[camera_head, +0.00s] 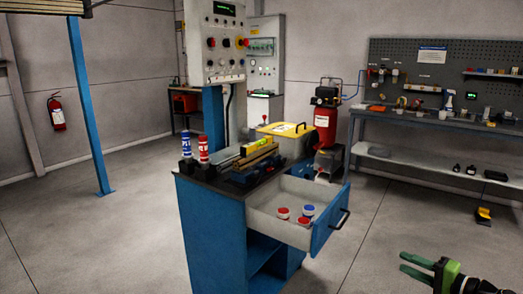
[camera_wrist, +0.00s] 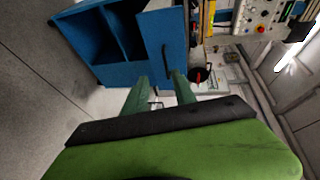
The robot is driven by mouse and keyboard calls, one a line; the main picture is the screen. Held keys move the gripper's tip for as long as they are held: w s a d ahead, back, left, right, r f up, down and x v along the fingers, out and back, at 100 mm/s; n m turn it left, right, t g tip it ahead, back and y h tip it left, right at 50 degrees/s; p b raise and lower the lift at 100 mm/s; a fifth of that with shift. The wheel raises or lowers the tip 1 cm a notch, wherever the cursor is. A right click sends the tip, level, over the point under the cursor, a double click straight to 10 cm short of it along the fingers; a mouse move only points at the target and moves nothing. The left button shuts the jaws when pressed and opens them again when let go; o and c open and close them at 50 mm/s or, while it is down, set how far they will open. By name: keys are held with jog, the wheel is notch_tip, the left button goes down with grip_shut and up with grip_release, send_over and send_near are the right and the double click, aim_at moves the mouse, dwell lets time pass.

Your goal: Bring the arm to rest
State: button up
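My gripper (camera_head: 403,262) is at the lower right of the head view, in front of and to the right of the blue cabinet (camera_head: 215,230). Its two green fingers point left and stand apart with nothing between them. In the wrist view the fingers of my gripper (camera_wrist: 161,77) are also apart and empty. The cabinet (camera_wrist: 110,45) shows beyond them, turned in the picture. My gripper touches nothing that I can see.
The cabinet's drawer (camera_head: 325,222) is pulled out, with several red and blue capped containers inside. A yellow-lidded box (camera_head: 285,129) and a red-and-white can (camera_head: 203,149) stand on top. A workbench (camera_head: 440,124) runs along the back right wall. The floor around my gripper looks clear.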

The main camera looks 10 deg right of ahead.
jog(key=w+a+f+n+g+y, duration=0.25)
jog(key=w+a, duration=0.25)
jog(key=a, duration=0.5)
jog(key=w+a+f+n+g+y, duration=0.1)
jog(key=w+a+n+g, duration=0.3)
jog(key=a, duration=0.6)
jog(key=w+a+f+n+g+y, duration=0.1)
jog(key=w+a+f+y, duration=0.1)
jog(key=w+a, duration=0.65)
jog(key=s+a+f+n+g+h, duration=0.35)
jog(key=a+f, duration=0.25)
jog(key=a, duration=0.4)
jog(key=s+a+f+n+g+h, duration=0.2)
jog(key=a+f+g+h, duration=0.15)
jog(key=a+f, duration=0.5)
jog(key=d+h, duration=0.5)
jog(key=d, duration=0.2)
notch_tip(320, 180, up, 22)
jog(key=p, duration=2.2)
jog(key=shift+s+a+r+y, duration=0.15)
jog(key=shift+s+a+y, duration=0.1)
jog(key=shift+y, duration=0.1)
jog(key=shift+g, duration=0.25)
